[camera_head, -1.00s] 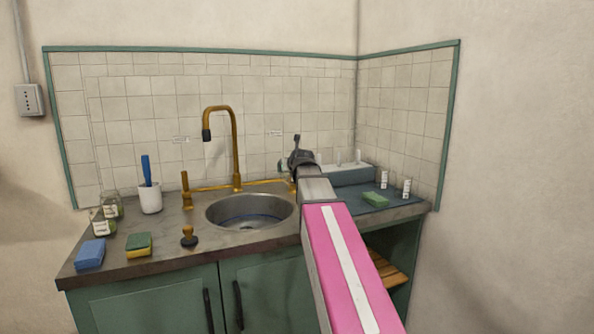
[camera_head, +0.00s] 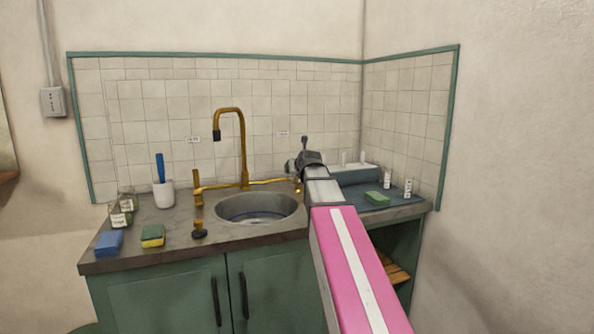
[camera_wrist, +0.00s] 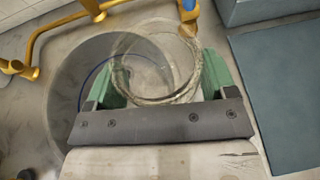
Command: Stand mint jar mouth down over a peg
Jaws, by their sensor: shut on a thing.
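My gripper (camera_wrist: 160,72) is shut on a clear glass jar (camera_wrist: 150,62), whose round rim shows between the green fingers in the wrist view. The jar is held above the counter, overlapping the right part of the sink in that view. Its label is not readable, so I cannot tell that it is the mint one. In the head view my arm hides most of the gripper and jar. A grey-blue rack (camera_head: 358,177) with several pale upright pegs (camera_head: 362,157) stands at the back right of the counter, partly behind my arm.
The sink (camera_head: 257,208) has a brass tap (camera_head: 243,150). Two labelled jars (camera_head: 121,217), a blue sponge (camera_head: 109,243), a yellow-green sponge (camera_head: 152,236) and a white cup (camera_head: 163,195) stand left. A green sponge (camera_head: 378,198) lies on the blue mat (camera_head: 395,203), near small labelled bottles (camera_head: 408,188).

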